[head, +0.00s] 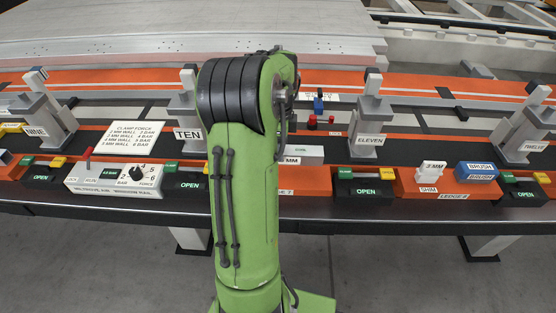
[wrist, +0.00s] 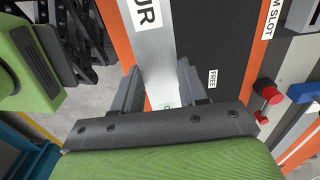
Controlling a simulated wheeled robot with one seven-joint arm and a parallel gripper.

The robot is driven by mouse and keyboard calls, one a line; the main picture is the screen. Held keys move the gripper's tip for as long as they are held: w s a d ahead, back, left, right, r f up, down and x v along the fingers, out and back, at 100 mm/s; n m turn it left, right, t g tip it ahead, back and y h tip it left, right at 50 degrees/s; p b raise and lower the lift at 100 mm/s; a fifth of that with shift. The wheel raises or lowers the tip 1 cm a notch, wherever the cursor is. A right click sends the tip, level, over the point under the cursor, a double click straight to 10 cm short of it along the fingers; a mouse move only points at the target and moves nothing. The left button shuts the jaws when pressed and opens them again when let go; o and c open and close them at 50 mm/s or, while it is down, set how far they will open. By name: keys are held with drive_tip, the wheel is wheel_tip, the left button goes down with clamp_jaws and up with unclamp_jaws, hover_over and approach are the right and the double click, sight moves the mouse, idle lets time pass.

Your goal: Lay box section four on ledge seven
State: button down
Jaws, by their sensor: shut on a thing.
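A silver box section (wrist: 153,50) runs between the fingers of my gripper (wrist: 160,88) in the wrist view. Its white label ends in "UR"; the rest is cut off. The gripper is shut on it. In the head view my green arm hides the gripper. A grey box section labelled "MM" (head: 308,152) shows right of the arm, just behind the orange ledge seven (head: 305,184), whose label is partly covered. I cannot tell whether the held section touches the ledge.
Clamp posts ten (head: 187,110) and eleven (head: 370,118) stand either side of my arm. Red knobs (head: 312,122) and a blue block (head: 318,104) sit behind. A clamp control box (head: 115,180) is at left.

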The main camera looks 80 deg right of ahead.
wheel_tip(320, 180, down, 4)
drive_tip(key=shift+r+b, duration=0.25)
drive_tip(key=shift+b, duration=0.25)
drive_tip(key=shift+f, duration=0.2)
drive_tip(key=c, duration=0.6)
unclamp_jaws()
wheel_tip(320, 180, up, 12)
drive_tip(key=p, duration=0.5)
drive_tip(key=shift+r, duration=0.25)
